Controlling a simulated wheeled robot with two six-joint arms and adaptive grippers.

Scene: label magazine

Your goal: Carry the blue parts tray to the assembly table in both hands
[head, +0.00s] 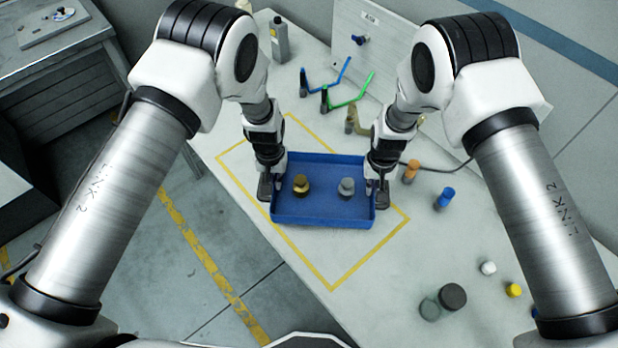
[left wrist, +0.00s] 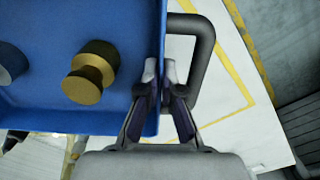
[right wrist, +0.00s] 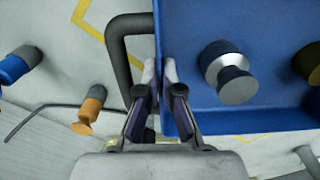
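The blue parts tray (head: 322,217) is over the yellow-outlined area of the pale table; I cannot tell whether it touches the surface. A brass-coloured knobbed part (head: 301,185) and a grey one (head: 346,187) stand inside it. My left gripper (head: 270,190) is at the tray's left side; in the left wrist view its fingers (left wrist: 161,72) pinch the side wall, with the dark handle (left wrist: 207,55) just outside. My right gripper (head: 377,190) is at the right side; in the right wrist view its fingers (right wrist: 159,72) pinch that wall beside the other handle (right wrist: 116,50).
An orange part (head: 411,171) and a blue part (head: 445,198) stand right of the tray. Dark, white and yellow pieces lie at the front right. Coloured hooks (head: 346,98) and a grey bottle (head: 279,40) are behind. A grey bench (head: 62,45) stands far left across open floor.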

